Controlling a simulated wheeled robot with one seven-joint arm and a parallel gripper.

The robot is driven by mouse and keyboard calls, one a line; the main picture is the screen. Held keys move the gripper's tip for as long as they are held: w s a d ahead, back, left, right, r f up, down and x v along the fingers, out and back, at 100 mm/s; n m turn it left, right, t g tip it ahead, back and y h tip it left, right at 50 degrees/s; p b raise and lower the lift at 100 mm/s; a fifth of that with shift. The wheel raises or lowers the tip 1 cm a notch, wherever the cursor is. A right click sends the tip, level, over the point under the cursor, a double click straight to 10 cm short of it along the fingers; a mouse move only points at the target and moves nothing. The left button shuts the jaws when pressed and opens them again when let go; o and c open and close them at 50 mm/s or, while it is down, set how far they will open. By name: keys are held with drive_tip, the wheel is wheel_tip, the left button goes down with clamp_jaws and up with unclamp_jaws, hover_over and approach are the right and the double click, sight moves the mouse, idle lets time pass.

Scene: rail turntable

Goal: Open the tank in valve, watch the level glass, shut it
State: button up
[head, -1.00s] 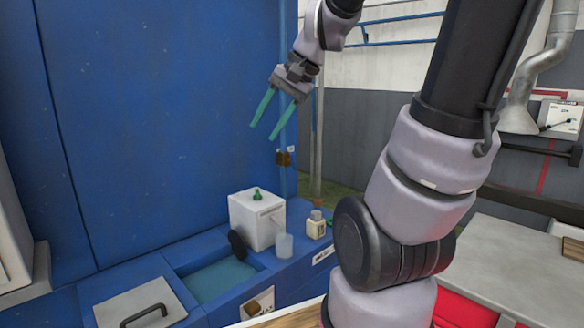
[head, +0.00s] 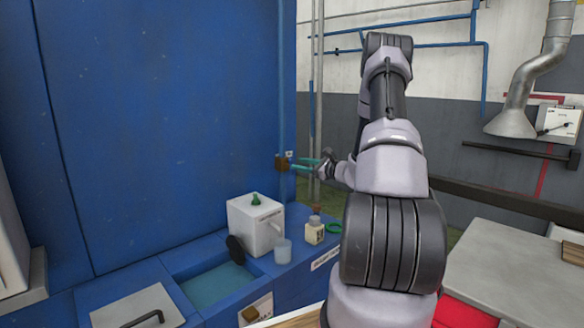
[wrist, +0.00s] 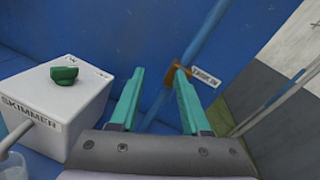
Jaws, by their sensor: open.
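A brown valve handle (head: 282,162) sits on the vertical blue pipe beside the blue panel, with a small white label next to it. In the wrist view the handle (wrist: 177,74) is just beyond the right fingertip, and its label (wrist: 203,77) ends in "IN"; the first word is hard to read. My gripper (head: 294,164) is open and empty, just right of the handle in the head view. The wrist view shows the gripper (wrist: 160,72) with its teal fingers apart and nothing between them. Whether a fingertip touches the handle I cannot tell. I cannot make out a level glass.
A white skimmer box (head: 258,226) with a green knob stands below the valve. A clear cup (head: 283,251), a small bottle (head: 314,231) and a green ring (head: 334,228) are beside it. An open water basin (head: 212,288) is in front. A grey pipe rises right of the blue one.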

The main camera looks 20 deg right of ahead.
sight(292, 171)
drive_tip(key=d+f+m+t+h, duration=0.1)
drive_tip(key=d+f+m+h, duration=0.1)
drive_tip(key=d+f, duration=0.2)
drive_tip(key=x, duration=1.1)
drive_tip(key=shift+w+d+r, duration=0.15)
drive_tip(key=shift+d+r, duration=0.1)
drive_tip(key=shift+r, duration=0.1)
clamp_jaws()
